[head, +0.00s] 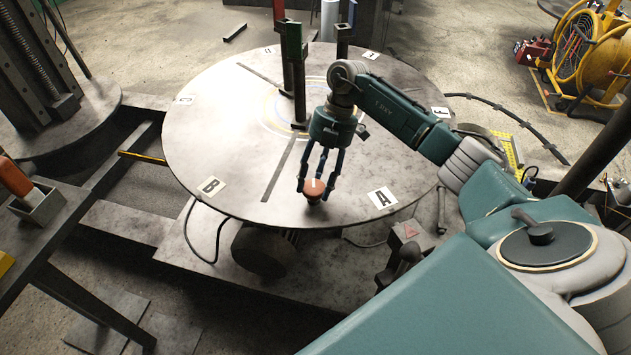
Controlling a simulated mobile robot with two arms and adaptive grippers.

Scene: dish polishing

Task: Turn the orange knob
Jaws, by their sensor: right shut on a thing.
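The orange knob (314,191) is a small round cap with a pale line on top. It sits near the front edge of the large round metal table (230,125), between the signs marked B and A. My right gripper (317,187) reaches down over the table from the right, with its dark blue fingers on both sides of the knob. It is shut on the knob. The knob's sides are partly hidden by the fingers. My left gripper is not in the view.
Letter signs B (211,186) and A (382,198) lie flat on the table. A dark bench (45,235) is at the left. A yellow hose reel (600,60) stands at the far right.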

